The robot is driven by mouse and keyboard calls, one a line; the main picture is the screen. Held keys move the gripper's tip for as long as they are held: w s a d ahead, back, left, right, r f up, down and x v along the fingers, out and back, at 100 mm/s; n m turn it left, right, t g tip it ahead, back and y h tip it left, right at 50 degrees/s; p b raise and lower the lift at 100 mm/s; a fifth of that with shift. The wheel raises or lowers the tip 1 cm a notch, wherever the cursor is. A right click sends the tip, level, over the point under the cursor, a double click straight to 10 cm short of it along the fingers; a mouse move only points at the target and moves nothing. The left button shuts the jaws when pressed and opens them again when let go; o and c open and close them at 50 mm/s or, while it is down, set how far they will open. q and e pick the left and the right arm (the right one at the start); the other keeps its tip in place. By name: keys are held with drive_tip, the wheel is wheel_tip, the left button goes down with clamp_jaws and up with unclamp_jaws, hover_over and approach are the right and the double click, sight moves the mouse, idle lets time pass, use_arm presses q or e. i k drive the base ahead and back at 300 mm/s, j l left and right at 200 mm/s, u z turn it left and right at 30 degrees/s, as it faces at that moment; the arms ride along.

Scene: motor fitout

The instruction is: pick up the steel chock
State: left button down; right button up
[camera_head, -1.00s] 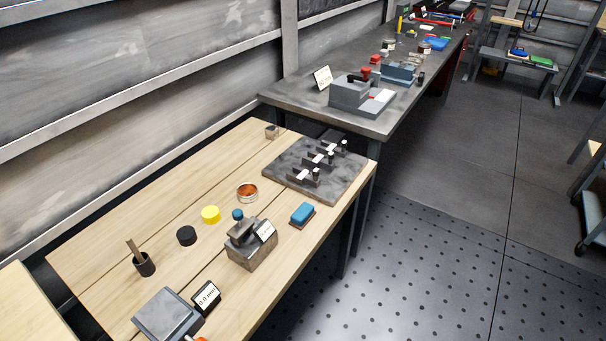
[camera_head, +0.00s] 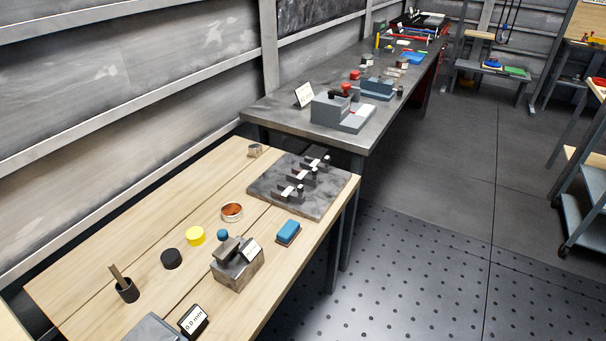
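A small grey metallic block (camera_head: 255,150), which may be the steel chock, sits at the far end of the wooden bench (camera_head: 95,268), near the wall. It is too small to make out its exact shape. A larger grey steel block (camera_head: 237,270) with a slanted top piece, a blue knob and a white label stands nearer on the same bench. I cannot tell for certain which one is the chock. Neither of my grippers is in view.
A dark plate (camera_head: 300,200) with several clamps lies near the small block. A copper ring (camera_head: 232,211), yellow disc (camera_head: 195,236), black disc (camera_head: 171,259), brush cup (camera_head: 127,290) and blue block (camera_head: 288,231) stand nearby. Perforated floor (camera_head: 400,280) at right is clear.

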sight(287, 192)
drive_tip(key=i+l+u, duration=0.1)
drive_tip(key=u, duration=0.4)
drive_tip(key=i+l+u, duration=0.1)
drive_tip(key=u, duration=0.4)
drive_tip(key=l+u, duration=0.2)
drive_tip(key=u, duration=0.25)
drive_tip(key=l+u, duration=0.25)
drive_tip(key=l, duration=0.35)
drive_tip(key=l+u, duration=0.2)
drive_tip(key=l, duration=0.4)
drive_tip(key=l+u, duration=0.25)
drive_tip(key=l, duration=0.35)
drive_tip(key=l+u, duration=0.2)
drive_tip(key=l, duration=0.4)
drive_tip(key=k+l+u, duration=0.25)
drive_tip(key=l, duration=0.3)
drive_tip(key=i, duration=0.1)
